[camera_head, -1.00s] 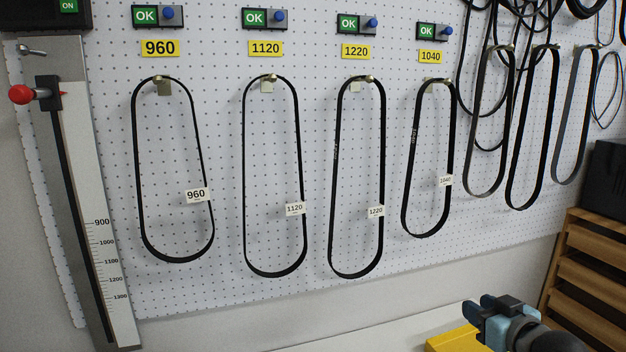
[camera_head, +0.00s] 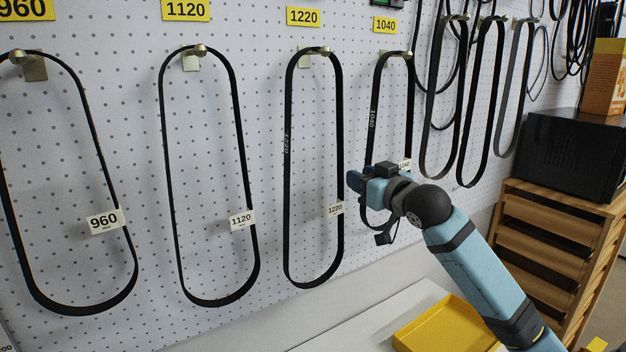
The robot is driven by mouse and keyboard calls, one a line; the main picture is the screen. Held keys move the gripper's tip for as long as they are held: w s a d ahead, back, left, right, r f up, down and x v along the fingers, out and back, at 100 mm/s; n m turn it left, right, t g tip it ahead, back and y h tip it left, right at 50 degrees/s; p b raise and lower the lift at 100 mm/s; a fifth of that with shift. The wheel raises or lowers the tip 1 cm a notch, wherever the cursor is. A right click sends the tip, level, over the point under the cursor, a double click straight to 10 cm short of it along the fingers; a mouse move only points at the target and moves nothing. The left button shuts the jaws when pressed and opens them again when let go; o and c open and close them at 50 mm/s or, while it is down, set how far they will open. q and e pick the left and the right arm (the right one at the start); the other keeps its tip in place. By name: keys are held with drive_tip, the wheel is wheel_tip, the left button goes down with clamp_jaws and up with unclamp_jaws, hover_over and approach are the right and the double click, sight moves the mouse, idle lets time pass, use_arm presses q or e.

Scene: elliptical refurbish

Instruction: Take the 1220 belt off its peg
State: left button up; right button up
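The 1220 belt (camera_head: 288,170) is a long black loop hanging from its peg (camera_head: 324,50) on the white pegboard, below the yellow 1220 label (camera_head: 303,16). A small white 1220 tag (camera_head: 335,209) is on its right strand. My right gripper (camera_head: 356,182) is just right of that strand near the tag, in front of the lower part of the 1040 belt (camera_head: 375,110). No belt is seen in its fingers, but the gap between them is too small to make out. My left gripper is out of view.
The 1120 belt (camera_head: 167,170) and 960 belt (camera_head: 95,130) hang to the left. More belts (camera_head: 432,110) hang to the right. A yellow tray (camera_head: 440,325) lies on the white surface below. A wooden drawer unit (camera_head: 545,245) with a black box (camera_head: 570,150) stands at right.

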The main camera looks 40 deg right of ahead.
sight(343, 170)
drive_tip(key=w, duration=0.2)
drive_tip(key=w+p, duration=0.1)
drive_tip(key=w, duration=0.2)
drive_tip(key=w+p, duration=0.1)
drive_tip(key=w, duration=0.1)
drive_tip(key=shift+w+d, duration=0.15)
drive_tip(key=shift+d, duration=0.1)
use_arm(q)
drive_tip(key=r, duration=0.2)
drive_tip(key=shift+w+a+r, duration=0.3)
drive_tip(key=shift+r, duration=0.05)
use_arm(e)
drive_tip(key=shift+c, duration=1)
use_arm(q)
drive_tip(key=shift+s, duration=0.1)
use_arm(e)
clamp_jaws()
